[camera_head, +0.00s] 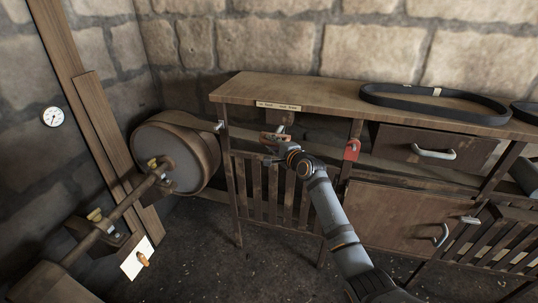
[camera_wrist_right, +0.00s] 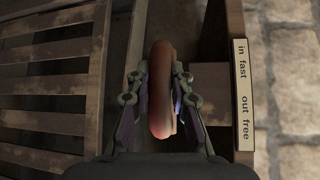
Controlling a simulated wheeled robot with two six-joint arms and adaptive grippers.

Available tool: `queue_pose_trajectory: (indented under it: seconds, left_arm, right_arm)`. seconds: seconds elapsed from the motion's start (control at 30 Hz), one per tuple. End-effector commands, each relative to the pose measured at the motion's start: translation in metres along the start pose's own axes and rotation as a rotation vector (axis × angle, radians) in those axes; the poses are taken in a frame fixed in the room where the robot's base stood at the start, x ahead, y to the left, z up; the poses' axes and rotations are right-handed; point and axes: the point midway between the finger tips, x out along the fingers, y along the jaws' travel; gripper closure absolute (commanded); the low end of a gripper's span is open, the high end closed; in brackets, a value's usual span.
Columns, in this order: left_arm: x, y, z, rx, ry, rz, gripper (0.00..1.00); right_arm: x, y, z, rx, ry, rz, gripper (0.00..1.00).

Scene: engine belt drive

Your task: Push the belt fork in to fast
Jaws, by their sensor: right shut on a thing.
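The belt fork's rounded red-brown handle (camera_wrist_right: 160,70) stands between the fingers of my right gripper (camera_wrist_right: 158,100) in the wrist view. The fingers are shut on it from both sides. In the head view my right gripper (camera_head: 273,141) is at the front of the wooden bench, just below its top edge. It partly hides the handle there. A label (camera_wrist_right: 243,95) beside the handle reads "in fast" and "out free"; it also shows on the bench edge in the head view (camera_head: 278,106). My left gripper is not in view.
A large drum pulley (camera_head: 172,155) on a shaft is left of the bench (camera_head: 310,92). A black belt loop (camera_head: 435,103) lies on the bench top. A red part (camera_head: 352,150) hangs at the bench front. Slatted panels and a drawer (camera_head: 428,152) are below the top.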

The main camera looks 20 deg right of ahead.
Motion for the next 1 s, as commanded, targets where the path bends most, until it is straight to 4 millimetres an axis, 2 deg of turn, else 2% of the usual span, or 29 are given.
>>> queue_pose_trajectory:
  seconds: [0.27,0.3,0.47,0.8,0.87,1.0]
  left_arm:
    - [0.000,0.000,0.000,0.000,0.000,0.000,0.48]
    - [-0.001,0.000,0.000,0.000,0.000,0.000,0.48]
    - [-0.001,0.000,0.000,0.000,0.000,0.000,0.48]
    - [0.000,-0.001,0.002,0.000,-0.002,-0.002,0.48]
    - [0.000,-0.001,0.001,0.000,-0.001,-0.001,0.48]
    - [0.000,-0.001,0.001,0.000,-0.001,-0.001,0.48]
  right_arm:
    - [0.001,-0.004,-0.002,-0.004,0.003,-0.005,1.00]
    - [0.000,-0.004,-0.002,-0.004,0.004,-0.005,0.77]
    - [0.000,-0.004,-0.002,-0.004,0.003,-0.005,0.56]
    - [-0.003,-0.002,-0.002,-0.004,0.003,-0.003,0.56]
    - [-0.009,-0.002,-0.003,-0.004,0.004,-0.003,0.56]
    - [-0.036,-0.001,-0.002,-0.008,0.003,-0.001,0.56]
